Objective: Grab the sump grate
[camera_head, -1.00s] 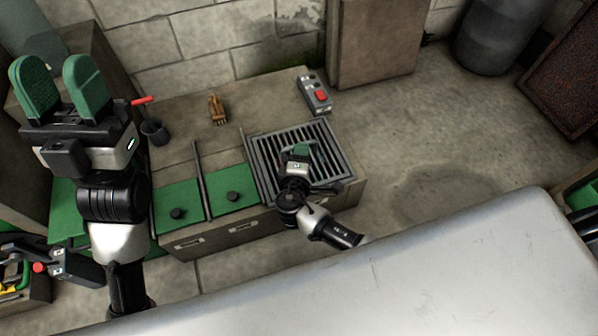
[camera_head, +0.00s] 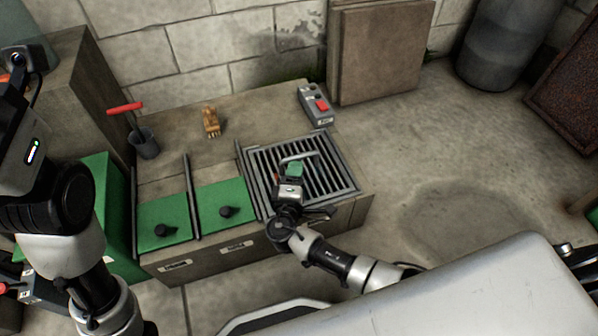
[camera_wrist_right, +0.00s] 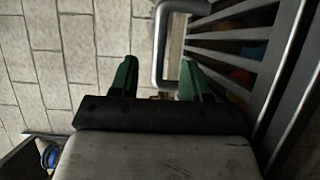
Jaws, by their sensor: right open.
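The sump grate (camera_head: 338,183) is a grey barred metal square in the right end of the concrete bench. Its grey loop handle (camera_head: 300,157) stands at the grate's middle. My right gripper (camera_head: 294,168) is open over the grate, close to the handle. In the right wrist view, the handle (camera_wrist_right: 160,50) shows between the two green fingers (camera_wrist_right: 157,78), nearer the right one; I cannot tell whether they touch. The grate's bars (camera_wrist_right: 240,60) run along the right. My left gripper's body (camera_head: 35,150) is at the left edge, its fingers out of frame.
Open floor (camera_head: 440,190) lies to the right.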

